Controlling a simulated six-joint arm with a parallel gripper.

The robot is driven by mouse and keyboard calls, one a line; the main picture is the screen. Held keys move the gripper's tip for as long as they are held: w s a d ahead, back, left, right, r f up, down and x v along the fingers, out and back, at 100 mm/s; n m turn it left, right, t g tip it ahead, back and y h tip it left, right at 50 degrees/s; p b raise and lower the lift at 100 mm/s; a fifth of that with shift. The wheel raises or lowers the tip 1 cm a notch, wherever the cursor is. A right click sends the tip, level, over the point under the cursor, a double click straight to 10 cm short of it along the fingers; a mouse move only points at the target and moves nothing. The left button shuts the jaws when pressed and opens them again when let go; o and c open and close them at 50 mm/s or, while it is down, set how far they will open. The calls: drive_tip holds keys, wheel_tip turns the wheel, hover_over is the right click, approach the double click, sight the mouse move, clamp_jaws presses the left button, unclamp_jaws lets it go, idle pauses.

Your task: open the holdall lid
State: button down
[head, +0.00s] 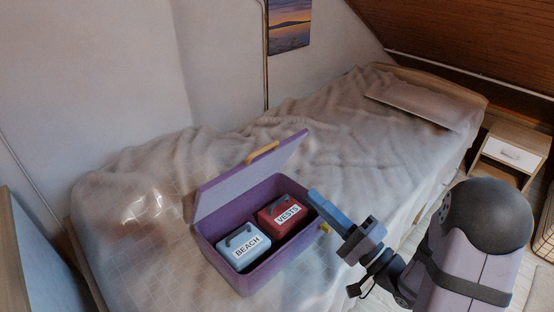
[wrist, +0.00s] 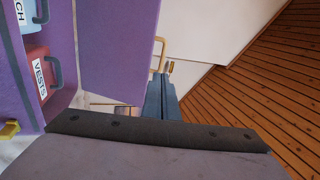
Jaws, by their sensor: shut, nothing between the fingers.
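The purple holdall (head: 247,283) rests on the bed. Its lid (head: 250,172) stands raised and open, leaning back from the hinge side, with a tan handle (head: 262,152) on its top edge. Inside are a pale blue case labelled BEACH (head: 243,246) and a red case labelled VESTS (head: 284,216), side by side. My gripper (head: 316,194) is shut and empty, just at the holdall's right edge. In the wrist view my gripper (wrist: 161,90) appears near the lid (wrist: 115,50) and its handle (wrist: 158,56); I cannot tell whether they touch.
The bed (head: 130,255) has a rumpled pale cover and a pillow (head: 415,98) at its far end. A nightstand (head: 510,150) stands at the right. A yellow latch (head: 325,228) sits on the holdall's front. The cover beyond the holdall is clear.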

drive_tip(key=shift+r, duration=0.25)
drive_tip(key=p+x, duration=0.1)
drive_tip(key=x, duration=1.3)
drive_tip(key=shift+r, duration=0.1)
